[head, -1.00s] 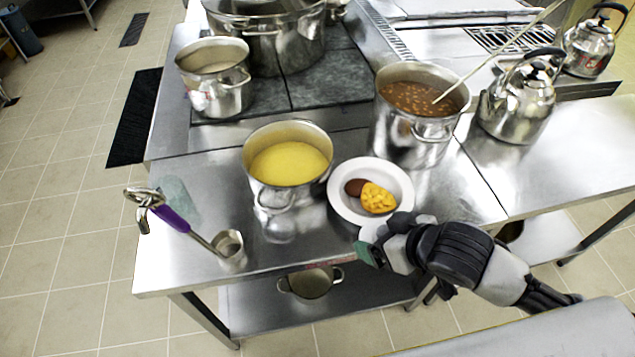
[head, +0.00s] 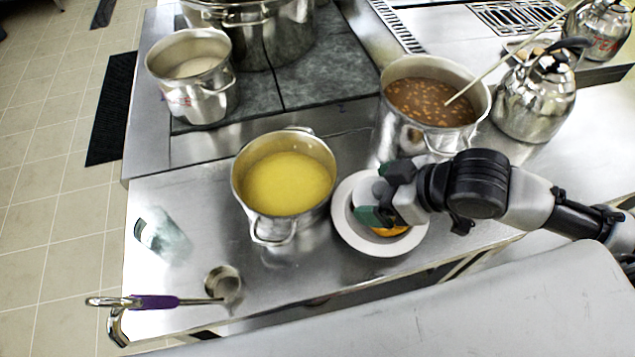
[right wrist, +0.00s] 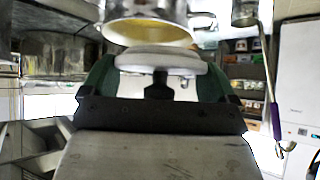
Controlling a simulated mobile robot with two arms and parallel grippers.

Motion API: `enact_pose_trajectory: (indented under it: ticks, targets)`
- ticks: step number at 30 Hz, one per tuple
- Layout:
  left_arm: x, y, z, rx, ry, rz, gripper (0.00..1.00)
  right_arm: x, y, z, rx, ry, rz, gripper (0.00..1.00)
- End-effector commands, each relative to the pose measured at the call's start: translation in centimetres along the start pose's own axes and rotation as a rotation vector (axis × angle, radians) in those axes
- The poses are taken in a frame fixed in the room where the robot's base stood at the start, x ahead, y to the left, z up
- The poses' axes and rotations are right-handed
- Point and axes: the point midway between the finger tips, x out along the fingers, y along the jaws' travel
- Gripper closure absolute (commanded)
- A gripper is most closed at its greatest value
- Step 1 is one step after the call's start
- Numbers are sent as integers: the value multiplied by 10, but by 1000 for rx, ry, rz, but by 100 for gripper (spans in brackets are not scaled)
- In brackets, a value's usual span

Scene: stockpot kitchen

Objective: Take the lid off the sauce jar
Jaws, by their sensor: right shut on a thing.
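My right gripper (head: 384,192) is over the white plate (head: 392,249), right of the pot of yellow soup. It is shut on a pale round disc (head: 368,187). The disc also shows flat between the green fingers in the right wrist view (right wrist: 160,61). I cannot tell for certain whether it is the jar's lid. A see-through, teal-tinted, jar-like thing (head: 166,240) is at the left of the steel counter, apart from the gripper. I cannot tell whether it is the sauce jar. My left gripper is not in view.
The yellow soup pot (head: 287,183) and bean pot (head: 430,103) stand close to the gripper. A purple-handled ladle (head: 155,302) lies near the counter's front left edge. A kettle (head: 535,103) stands at the right. Counter between the soup pot and the jar-like thing is clear.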

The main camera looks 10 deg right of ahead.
Motion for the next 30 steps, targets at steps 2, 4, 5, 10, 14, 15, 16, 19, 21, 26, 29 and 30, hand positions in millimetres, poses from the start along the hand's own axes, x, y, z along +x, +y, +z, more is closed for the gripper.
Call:
enact_pose_trajectory:
  ticks: [2, 4, 5, 10, 14, 15, 16, 19, 21, 26, 29, 30]
  targets:
    - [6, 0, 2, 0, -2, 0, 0, 7, 5, 2, 1, 1, 2, 40]
    - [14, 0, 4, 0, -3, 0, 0, 17, 14, 3, 2, 3, 3, 40]
    - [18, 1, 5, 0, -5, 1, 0, 22, 19, 4, 2, 3, 4, 40]
    - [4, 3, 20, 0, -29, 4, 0, 50, 51, -1, 8, 1, 2, 40]
    - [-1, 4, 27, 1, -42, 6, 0, 72, 74, 0, 6, 1, 2, 40]
    - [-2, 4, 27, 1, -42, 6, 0, 78, 79, 1, 6, 1, 1, 40]
    - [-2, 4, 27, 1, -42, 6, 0, 82, 83, 1, 5, 0, 2, 40]
    - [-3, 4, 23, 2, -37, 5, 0, 91, 92, 2, 4, 1, 1, 40]
    - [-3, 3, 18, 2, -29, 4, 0, 95, 95, 2, 2, 1, 1, 40]
    - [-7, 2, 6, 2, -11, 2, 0, 106, 95, 14, 5, -3, -2, 40]
    - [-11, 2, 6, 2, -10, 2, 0, 117, 96, 24, 4, -3, -1, 40]
    - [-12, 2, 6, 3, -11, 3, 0, 120, 95, 27, 4, -2, -1, 40]
